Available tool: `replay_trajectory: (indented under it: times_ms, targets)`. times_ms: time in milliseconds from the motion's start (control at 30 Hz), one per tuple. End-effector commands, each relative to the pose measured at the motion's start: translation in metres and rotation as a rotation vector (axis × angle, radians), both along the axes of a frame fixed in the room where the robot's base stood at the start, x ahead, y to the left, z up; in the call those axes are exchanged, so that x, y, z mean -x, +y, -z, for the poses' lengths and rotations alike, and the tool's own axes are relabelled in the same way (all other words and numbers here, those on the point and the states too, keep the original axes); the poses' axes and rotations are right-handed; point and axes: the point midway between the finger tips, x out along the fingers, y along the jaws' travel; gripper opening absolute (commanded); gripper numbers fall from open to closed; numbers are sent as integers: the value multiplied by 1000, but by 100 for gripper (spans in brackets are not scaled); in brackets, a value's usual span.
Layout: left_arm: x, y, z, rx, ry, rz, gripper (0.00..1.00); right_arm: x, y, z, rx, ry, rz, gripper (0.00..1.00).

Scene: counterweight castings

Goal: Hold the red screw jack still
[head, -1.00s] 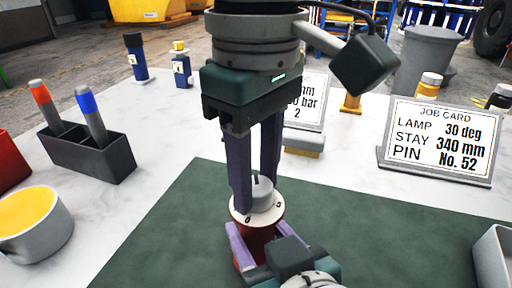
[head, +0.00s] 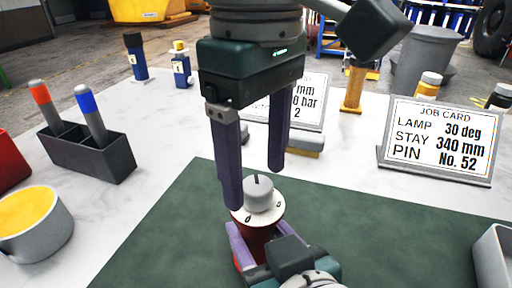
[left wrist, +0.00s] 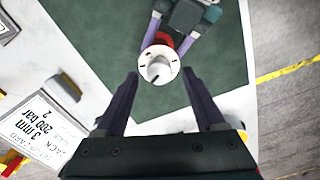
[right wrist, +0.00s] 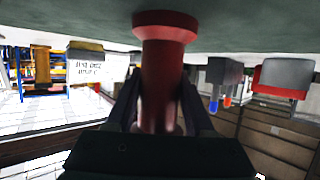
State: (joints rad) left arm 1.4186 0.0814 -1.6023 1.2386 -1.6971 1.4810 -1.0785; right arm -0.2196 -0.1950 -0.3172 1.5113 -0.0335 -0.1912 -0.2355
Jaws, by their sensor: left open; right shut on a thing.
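The red screw jack (head: 254,240) stands upright on the green mat (head: 170,240). A white dial and a grey knob (head: 259,196) with a dark pointer sit on its top. My right gripper (head: 240,250) is shut on the jack's red body, which also shows between its fingers in the right wrist view (right wrist: 165,75). My left gripper (head: 256,185) points down above the jack. Its fingers are open, spread apart on both sides of the knob. In the left wrist view the dial (left wrist: 158,65) lies just beyond the open fingertips.
A job card (head: 438,140) stands at the right, and another card (head: 310,100) is behind the left gripper. A grey bin (head: 492,258) is at the right edge.

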Motion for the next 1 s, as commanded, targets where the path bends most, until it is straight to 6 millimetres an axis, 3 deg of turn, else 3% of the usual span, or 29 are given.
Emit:
replay_trajectory:
  times_ms: [200,433,600,933,967,1000]
  targets:
    - [-1,0,-50,1,-6,0,71,0,-1,2,4,3,1,0]
    - [0,0,-90,-2,-3,0,71,0,-1,2,4,3,1,0]
    - [1,1,-102,-1,0,1,71,0,-1,2,4,3,1,0]
    - [1,1,-102,-2,1,1,71,0,-1,2,4,3,0,0]
    - [1,1,-102,-2,1,1,71,0,-1,2,4,3,0,54]
    - [1,1,-102,-2,1,1,71,0,-1,2,4,3,0,58]
